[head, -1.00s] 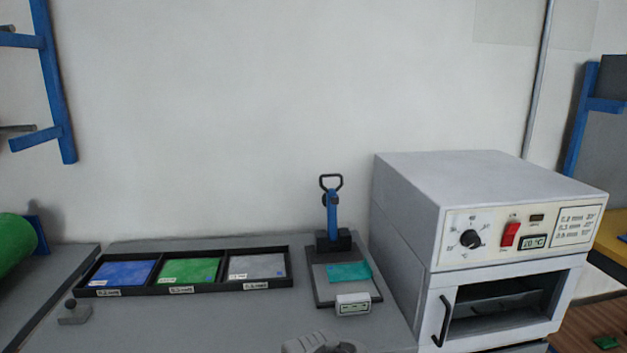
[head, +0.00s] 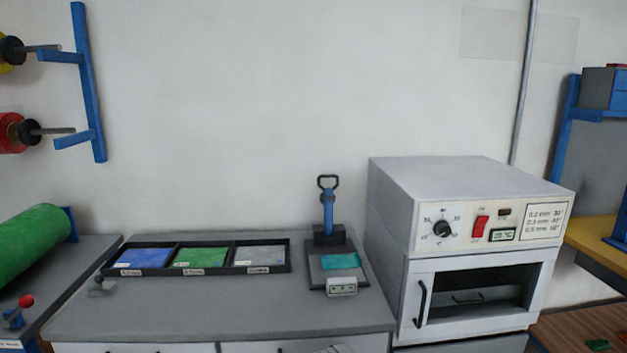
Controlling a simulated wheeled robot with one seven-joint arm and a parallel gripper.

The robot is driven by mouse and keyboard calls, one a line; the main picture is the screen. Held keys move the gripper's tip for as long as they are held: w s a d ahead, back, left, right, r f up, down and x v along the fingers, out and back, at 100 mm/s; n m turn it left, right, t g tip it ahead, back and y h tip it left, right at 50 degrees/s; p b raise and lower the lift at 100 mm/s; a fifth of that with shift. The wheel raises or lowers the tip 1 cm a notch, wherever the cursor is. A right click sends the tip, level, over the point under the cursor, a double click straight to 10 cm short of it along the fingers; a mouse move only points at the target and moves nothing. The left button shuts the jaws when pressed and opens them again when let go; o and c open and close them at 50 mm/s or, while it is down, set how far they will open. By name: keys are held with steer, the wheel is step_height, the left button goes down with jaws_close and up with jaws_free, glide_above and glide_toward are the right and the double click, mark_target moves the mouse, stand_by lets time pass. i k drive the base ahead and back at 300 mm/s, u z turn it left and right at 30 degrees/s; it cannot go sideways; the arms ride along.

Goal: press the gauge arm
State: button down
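The gauge stands on the grey bench left of the oven. Its blue gauge arm (head: 328,212) is upright, with a dark loop handle on top, above a black block (head: 329,236). A teal sheet (head: 340,262) lies on the gauge's dark base plate (head: 316,273). A small white readout (head: 342,287) sits at the plate's front; its digits are too small to read.
A black three-part tray (head: 197,272) with blue, green and grey sheets lies left of the gauge. The white oven (head: 470,240) stands close on the right. A small grey piece (head: 101,285) is near the tray. The bench front (head: 220,317) is clear.

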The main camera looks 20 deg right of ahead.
mark_target(327, 198)
steer(key=u, duration=0.75)
steer(key=i, duration=0.75)
steer(key=z, duration=1)
